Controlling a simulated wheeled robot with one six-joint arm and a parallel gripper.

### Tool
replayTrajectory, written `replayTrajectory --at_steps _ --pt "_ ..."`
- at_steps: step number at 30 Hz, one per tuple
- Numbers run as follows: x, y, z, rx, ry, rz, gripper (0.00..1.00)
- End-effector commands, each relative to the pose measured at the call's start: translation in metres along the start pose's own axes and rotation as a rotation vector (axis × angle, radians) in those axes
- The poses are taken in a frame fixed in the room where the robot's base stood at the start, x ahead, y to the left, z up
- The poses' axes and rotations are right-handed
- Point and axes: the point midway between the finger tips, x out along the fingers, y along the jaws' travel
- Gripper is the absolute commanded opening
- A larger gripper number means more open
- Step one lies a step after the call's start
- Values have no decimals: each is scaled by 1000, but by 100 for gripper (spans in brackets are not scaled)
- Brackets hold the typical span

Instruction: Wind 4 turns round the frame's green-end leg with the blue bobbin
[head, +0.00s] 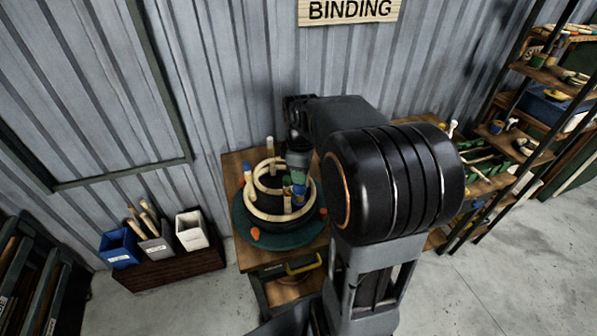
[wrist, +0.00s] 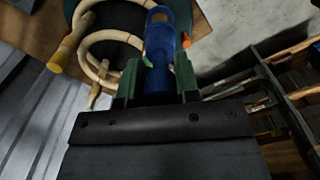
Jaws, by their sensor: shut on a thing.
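The rattan frame (head: 262,214) stands on a dark green round turntable (head: 246,233), with upright legs and pale rings. One leg has a blue end (head: 247,167). A small green patch (head: 287,181) near my gripper may be the green-end leg, but I cannot be sure. My gripper (wrist: 157,75) is shut on the blue bobbin (wrist: 160,45), which lies between its green fingers beside the frame's rings. In the head view my arm partly covers the frame's right side. I cannot make out any wound turns.
The wooden bench (head: 233,165) carries the turntable. Blue, grey and white bins (head: 192,231) stand at the left on a wooden box. A shelf rack (head: 520,110) with tools stands at the right. The concrete floor (head: 500,285) is clear at front right.

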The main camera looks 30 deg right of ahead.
Motion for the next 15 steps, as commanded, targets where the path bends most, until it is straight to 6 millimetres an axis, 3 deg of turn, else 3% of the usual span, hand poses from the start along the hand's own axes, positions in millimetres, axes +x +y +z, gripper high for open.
replayTrajectory --at_steps 6,15 --pt "-4 0 0 0 0 1 0" --pt "-35 0 0 0 1 1 0"
